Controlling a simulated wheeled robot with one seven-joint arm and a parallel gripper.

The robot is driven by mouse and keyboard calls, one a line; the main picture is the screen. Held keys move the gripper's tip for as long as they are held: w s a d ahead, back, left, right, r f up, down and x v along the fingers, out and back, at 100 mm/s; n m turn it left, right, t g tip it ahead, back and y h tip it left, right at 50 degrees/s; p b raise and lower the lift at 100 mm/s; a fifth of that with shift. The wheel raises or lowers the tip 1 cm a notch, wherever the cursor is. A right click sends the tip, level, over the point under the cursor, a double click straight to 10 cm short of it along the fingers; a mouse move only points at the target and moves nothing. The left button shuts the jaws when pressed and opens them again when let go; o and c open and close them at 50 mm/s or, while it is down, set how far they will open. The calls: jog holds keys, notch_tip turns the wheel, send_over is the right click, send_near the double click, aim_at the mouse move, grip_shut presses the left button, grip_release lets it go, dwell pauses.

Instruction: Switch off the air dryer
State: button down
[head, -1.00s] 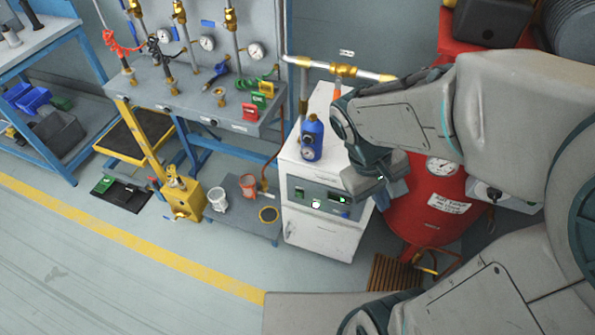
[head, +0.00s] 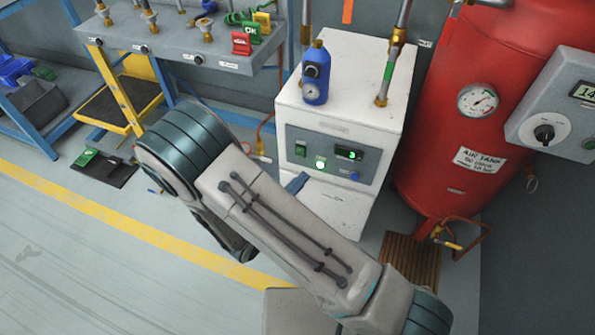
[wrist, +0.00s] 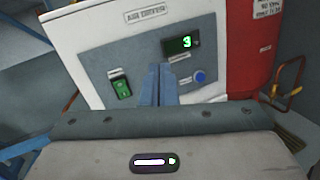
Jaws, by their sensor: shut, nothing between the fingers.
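The air dryer is a white cabinet (head: 345,75) with a dark front panel, seen in the head view and close up in the wrist view (wrist: 85,30). Its panel has a rocker switch (wrist: 120,85) showing green at the left, a lit green display (wrist: 181,44) and a round blue button (wrist: 198,77). In the head view a green light (head: 320,163) also glows on the panel. My gripper (wrist: 162,70) is shut and empty, its blue fingers in front of the panel between switch and button. In the head view its fingers (head: 297,183) are partly hidden by my arm; contact cannot be told.
A blue bottle-like unit with a gauge (head: 316,75) stands on the dryer. A red air tank (head: 455,130) stands close at the right, with a grey control box (head: 560,105) beside it. A workbench (head: 180,60) is at the left.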

aim_at(300, 150)
jog(key=a+f+n+t+y+b, duration=0.2)
jog(key=a+f+n+t+y, duration=0.1)
jog(key=f, duration=0.4)
jog(key=s+a+n+y, duration=0.1)
jog(key=a+n, duration=0.1)
jog(key=shift+a+f+t+y, duration=0.3)
jog(key=shift+a+f+y, duration=0.05)
jog(key=shift+f+y, duration=0.05)
jog(key=b+x, duration=0.3)
jog(key=x, duration=1.1)
jog(key=shift+r, duration=0.15)
